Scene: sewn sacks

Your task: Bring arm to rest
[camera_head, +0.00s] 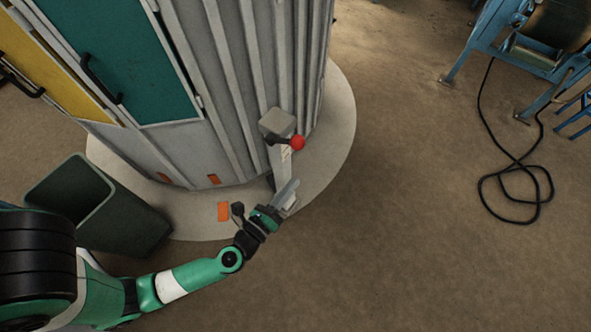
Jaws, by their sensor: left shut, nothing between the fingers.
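My left arm comes in from the lower left, green with black joints and a white band. My left gripper (289,190) is at its end, with its grey fingers together and nothing seen between them. It is in front of the grey ribbed cabinet, over the edge of the pale round base. A lever with a red ball knob (297,143) on a grey box (277,123) is just above the gripper in the picture, apart from it. My right gripper is not in view.
The grey cabinet (225,75) has a teal door (125,60) and a yellow door (40,65). A dark green open bin (130,220) stands beside my left arm. A blue-framed machine (490,35) and a black cable (515,170) are at right. The brown floor between is clear.

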